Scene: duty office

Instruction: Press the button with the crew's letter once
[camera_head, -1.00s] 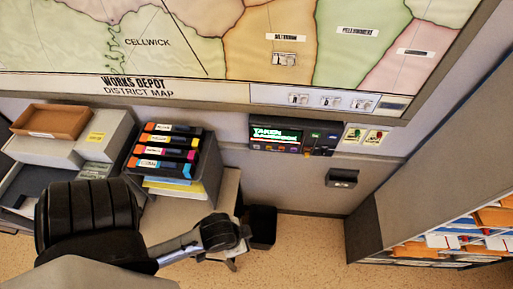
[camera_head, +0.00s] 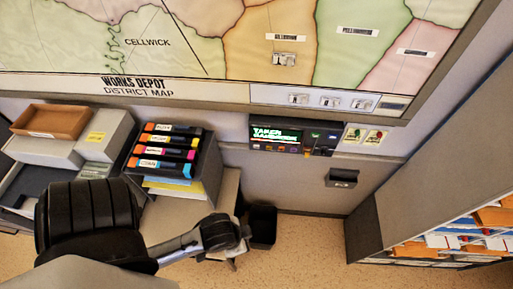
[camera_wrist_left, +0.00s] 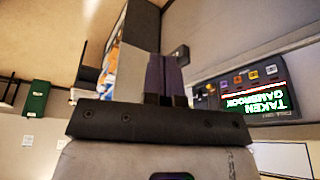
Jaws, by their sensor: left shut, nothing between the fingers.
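A dark wall panel (camera_head: 294,135) with a lit screen (camera_head: 275,135) is mounted below the map. In the left wrist view the panel (camera_wrist_left: 240,90) appears upside down at the right; its screen (camera_wrist_left: 254,103) reads TAKEN, with a second line like GAMBROOK. A row of small coloured buttons (camera_wrist_left: 247,77) runs along the screen's edge; their letters are too small to read. My left gripper (camera_wrist_left: 166,62) is shut and empty, apart from the panel. In the head view my left arm ends low, left of and below the panel. My right gripper is not in view.
The district map (camera_head: 200,45) carries small cards (camera_head: 284,60). A black wall box (camera_head: 342,178) is below. A shelf unit (camera_head: 440,190) stands right.

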